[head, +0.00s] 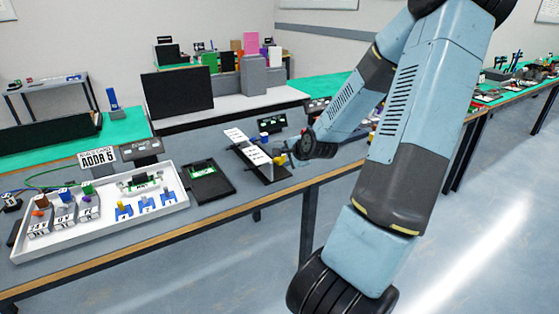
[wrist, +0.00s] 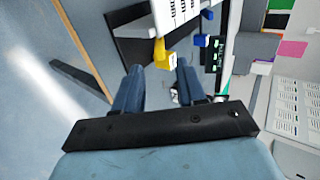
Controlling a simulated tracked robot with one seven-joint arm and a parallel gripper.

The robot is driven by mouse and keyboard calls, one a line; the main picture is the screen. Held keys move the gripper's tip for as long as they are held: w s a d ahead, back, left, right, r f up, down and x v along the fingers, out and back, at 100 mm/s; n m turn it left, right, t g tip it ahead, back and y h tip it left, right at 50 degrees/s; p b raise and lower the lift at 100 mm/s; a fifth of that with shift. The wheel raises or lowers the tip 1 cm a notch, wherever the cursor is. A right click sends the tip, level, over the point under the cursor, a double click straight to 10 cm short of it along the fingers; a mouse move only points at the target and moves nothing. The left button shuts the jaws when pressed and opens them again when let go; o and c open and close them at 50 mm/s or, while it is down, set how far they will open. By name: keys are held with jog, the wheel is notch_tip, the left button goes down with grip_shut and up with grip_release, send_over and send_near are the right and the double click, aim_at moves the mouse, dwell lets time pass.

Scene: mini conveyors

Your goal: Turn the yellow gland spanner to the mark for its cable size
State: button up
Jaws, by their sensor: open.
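The yellow gland spanner (wrist: 161,52) shows in the wrist view just beyond my fingertips, beside a white panel with black marks (wrist: 176,14). My gripper (wrist: 158,66) is open, with its two dark blue fingers apart and the spanner ahead of the gap between them. I see no clear hold on it, and I cannot tell whether a finger touches it. In the head view my gripper (head: 289,153) is at the right end of a stand with a white marked top (head: 240,139). The marks are too small to read.
A small black display with green text (wrist: 215,57) stands close to the right finger, with blue parts (wrist: 201,40) near it. In the head view a white tray (head: 100,235) with small blocks and a black tray (head: 207,182) lie left on the bench. Floor is clear in front.

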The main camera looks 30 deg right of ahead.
aim_at(279, 159)
jog(key=shift+x, duration=3.55)
jog(key=shift+c, duration=0.3)
grip_shut()
